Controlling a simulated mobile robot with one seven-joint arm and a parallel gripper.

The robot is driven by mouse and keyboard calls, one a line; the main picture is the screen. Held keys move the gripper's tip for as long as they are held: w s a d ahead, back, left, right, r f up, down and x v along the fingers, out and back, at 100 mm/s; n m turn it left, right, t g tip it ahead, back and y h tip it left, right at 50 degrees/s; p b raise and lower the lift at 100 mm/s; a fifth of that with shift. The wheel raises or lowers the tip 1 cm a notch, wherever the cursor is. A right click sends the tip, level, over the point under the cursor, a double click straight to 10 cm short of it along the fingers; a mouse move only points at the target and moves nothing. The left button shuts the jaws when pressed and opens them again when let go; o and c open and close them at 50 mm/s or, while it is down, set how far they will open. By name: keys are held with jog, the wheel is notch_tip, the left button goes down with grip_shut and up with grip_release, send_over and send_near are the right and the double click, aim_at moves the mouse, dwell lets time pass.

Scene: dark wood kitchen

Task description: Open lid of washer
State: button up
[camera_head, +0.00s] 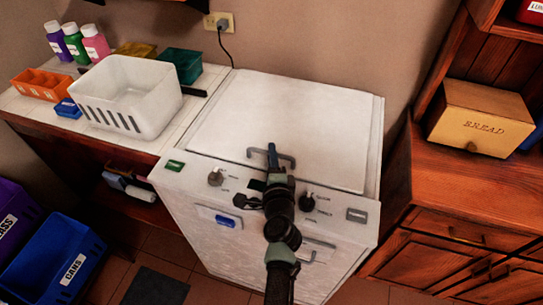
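The white washer (335,245) stands in the middle of the view. Its lid (280,105) lies flat and looks shut. A grey bar handle (289,162) runs along the lid's front edge. My arm reaches up from the bottom over the washer's front panel. My gripper (272,155) is at the middle of the handle and hides part of it. I cannot tell whether the fingers touch the handle or are closed on it.
A counter on the left holds a white basket (130,97), bottles (77,44) and an orange tray (42,84). A wooden cabinet with a bread box (480,118) stands close on the right. A wall with an outlet (219,21) is behind the washer.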

jog(key=shift+w, duration=0.55)
grip_shut()
jog(key=shift+f, duration=0.1)
dwell(1.0)
